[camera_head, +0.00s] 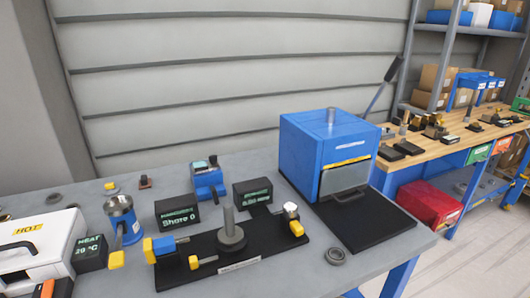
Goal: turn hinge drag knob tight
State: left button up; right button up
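A black fixture plate (275,238) lies on the grey bench with an upright grey post on a round base (231,237) at its middle. Yellow knobs or handles sit on the plate: one on a blue block (163,246) at the left, a small one (194,262) at the front, and one below a silver part (296,228) at the right. No readable label tells which of these is the hinge drag knob, and how tight any knob is cannot be seen. Neither of my grippers shows in the head view.
A blue press-like box (318,150) with a lever stands behind right on a black mat. Small displays (177,214), a blue device (208,180), a metal cup with yellow handle (122,218) and a white "HOT" box (40,240) crowd the left. A loose ring (335,256) lies front right.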

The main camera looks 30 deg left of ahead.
aim_at(213, 159)
jog(key=u, duration=1.3)
